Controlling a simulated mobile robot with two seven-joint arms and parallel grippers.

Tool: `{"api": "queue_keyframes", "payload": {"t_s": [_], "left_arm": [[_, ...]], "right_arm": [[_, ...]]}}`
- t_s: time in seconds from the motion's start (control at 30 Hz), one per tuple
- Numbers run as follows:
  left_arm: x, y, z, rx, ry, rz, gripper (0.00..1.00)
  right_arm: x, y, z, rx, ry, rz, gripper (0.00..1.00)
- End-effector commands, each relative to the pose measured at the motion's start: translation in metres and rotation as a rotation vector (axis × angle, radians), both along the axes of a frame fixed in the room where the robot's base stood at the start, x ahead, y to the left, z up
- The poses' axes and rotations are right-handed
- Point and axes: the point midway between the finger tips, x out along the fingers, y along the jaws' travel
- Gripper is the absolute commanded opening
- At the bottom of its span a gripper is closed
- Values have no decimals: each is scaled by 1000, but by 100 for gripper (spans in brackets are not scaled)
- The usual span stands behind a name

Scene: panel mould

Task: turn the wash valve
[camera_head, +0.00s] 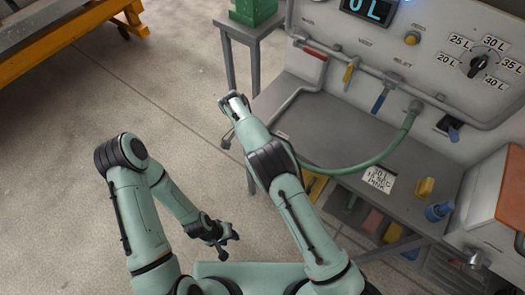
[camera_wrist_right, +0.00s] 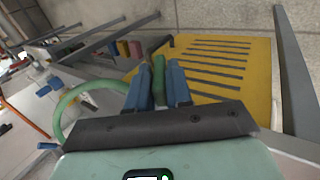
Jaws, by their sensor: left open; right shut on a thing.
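The back panel carries a pipe with a red-handled valve (camera_head: 314,54), a yellow-handled valve (camera_head: 349,71) and a blue-handled valve (camera_head: 379,102). Their small labels are too blurred to tell which is the wash valve. A green hose (camera_head: 381,152) hangs from a fitting at the pipe's right and passes behind my right arm. In the right wrist view, my right gripper (camera_wrist_right: 160,70) is shut on a green piece that looks like this hose, above a yellow slotted board (camera_wrist_right: 225,70). My left gripper (camera_head: 222,236) is open and empty over the floor, away from the panel.
A lettered card (camera_head: 378,179), a yellow block (camera_head: 424,187) and a blue cup-like thing (camera_head: 439,211) are on the grey bench (camera_head: 335,130). A litre dial (camera_head: 479,65) is at upper right.

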Motion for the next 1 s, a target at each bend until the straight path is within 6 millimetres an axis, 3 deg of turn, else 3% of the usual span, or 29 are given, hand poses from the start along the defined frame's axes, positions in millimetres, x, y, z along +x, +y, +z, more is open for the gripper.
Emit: {"api": "queue_keyframes", "payload": {"t_s": [0.6, 0.63, 0.7, 1.0], "left_arm": [[0, 0, 0, 0, -1, 0, 40], [0, 0, 0, 0, -1, 0, 40], [0, 0, 0, 0, -1, 0, 40], [0, 0, 0, 0, -1, 0, 40]], "right_arm": [[1, 1, 0, -35, 27, -1, 0], [1, 1, 0, -35, 27, -1, 23], [0, 1, 0, -35, 27, -1, 40], [0, 0, 0, -34, 27, -1, 40]]}}
